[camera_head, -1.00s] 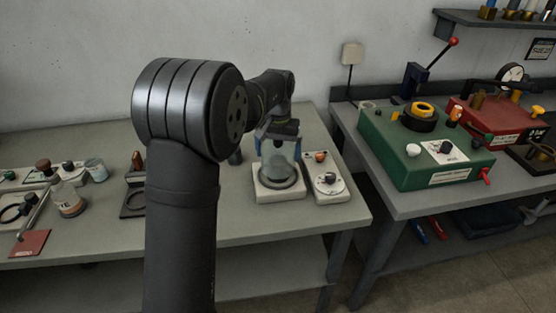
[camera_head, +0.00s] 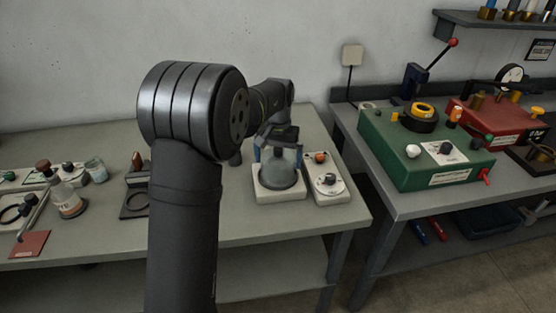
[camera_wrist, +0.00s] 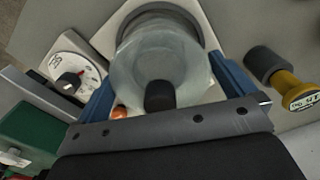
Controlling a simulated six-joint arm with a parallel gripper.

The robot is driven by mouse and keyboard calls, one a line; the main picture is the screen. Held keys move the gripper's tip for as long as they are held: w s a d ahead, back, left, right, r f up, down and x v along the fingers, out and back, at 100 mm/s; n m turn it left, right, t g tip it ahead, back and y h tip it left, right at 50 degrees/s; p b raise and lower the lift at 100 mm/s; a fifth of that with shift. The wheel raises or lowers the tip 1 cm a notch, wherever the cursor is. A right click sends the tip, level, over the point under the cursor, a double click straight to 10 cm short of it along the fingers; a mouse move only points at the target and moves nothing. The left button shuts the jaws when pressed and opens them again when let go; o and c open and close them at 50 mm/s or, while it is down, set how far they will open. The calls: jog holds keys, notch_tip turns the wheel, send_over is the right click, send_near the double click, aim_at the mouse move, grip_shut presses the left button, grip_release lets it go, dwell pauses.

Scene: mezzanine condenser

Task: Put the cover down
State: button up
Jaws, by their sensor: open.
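The cover (camera_head: 279,174) is a clear glass bell jar with a dark knob on top. It stands upright on a white square base (camera_head: 280,195) with a dark round ring, and it appears seated there. In the wrist view the cover (camera_wrist: 160,62) fills the top middle, its knob nearest the camera. My gripper (camera_head: 278,155) is over the cover, pointing down. Its blue fingers are open, one on each side of the glass; the wrist view shows gaps between the fingers and the knob. The cover's far side is hidden.
A white box with a dial (camera_head: 328,181) and orange knob stands close on the right. A green instrument box (camera_head: 425,150) is on the right bench. Bottles and small apparatus stand at left.

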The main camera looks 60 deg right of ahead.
notch_tip(320, 180, up, 11)
jog(key=shift+r, duration=0.1)
dwell(0.5)
notch_tip(320, 180, down, 12)
jog(key=shift+r, duration=1.9)
jog(key=shift+f, duration=0.1)
